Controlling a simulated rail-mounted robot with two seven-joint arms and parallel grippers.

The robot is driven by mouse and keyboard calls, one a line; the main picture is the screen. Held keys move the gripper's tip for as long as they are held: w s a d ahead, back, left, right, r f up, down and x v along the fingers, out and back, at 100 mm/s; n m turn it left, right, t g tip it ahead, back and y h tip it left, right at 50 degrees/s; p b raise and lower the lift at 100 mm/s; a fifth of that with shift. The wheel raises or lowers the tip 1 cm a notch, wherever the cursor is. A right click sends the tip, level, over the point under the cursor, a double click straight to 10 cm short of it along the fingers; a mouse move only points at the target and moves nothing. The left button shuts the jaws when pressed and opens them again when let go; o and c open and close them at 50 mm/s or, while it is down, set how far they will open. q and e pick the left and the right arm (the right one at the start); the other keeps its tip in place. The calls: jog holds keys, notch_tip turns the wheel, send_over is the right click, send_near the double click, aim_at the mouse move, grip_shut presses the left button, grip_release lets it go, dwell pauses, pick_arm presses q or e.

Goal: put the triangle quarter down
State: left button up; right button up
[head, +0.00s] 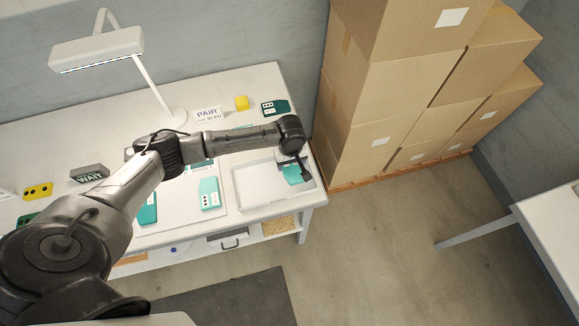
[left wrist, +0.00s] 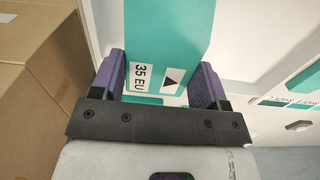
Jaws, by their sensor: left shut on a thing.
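The triangle quarter (left wrist: 168,35) is a teal piece with a white label reading "35 EU" and a black triangle. My left gripper (left wrist: 158,82) is shut on its near end, one finger on each side, in the left wrist view. In the head view the same teal piece (head: 294,175) shows under my left gripper (head: 291,161), within the outline of the white tray (head: 240,190) at the table's right end. I cannot tell whether it touches the tray floor. My right gripper is not in view.
A teal piece with dots (head: 209,194) lies left of the tray; another (head: 148,208) lies farther left. A PAIR sign (head: 208,114), yellow block (head: 242,103) and dark green piece (head: 275,107) stand behind. Stacked cartons (head: 375,95) rise right of the table. The tray looks otherwise empty.

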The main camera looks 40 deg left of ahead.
aim_at(290, 167)
pick_arm(q)
jog(key=shift+a+f, duration=0.2)
jog(key=shift+f, duration=1.9)
jog(key=shift+f, duration=0.15)
jog(key=o, duration=0.9)
notch_tip(290, 167, up, 11)
jog(key=shift+f+p, duration=0.1)
jog(key=shift+p, duration=0.3)
jog(key=shift+r, duration=0.75)
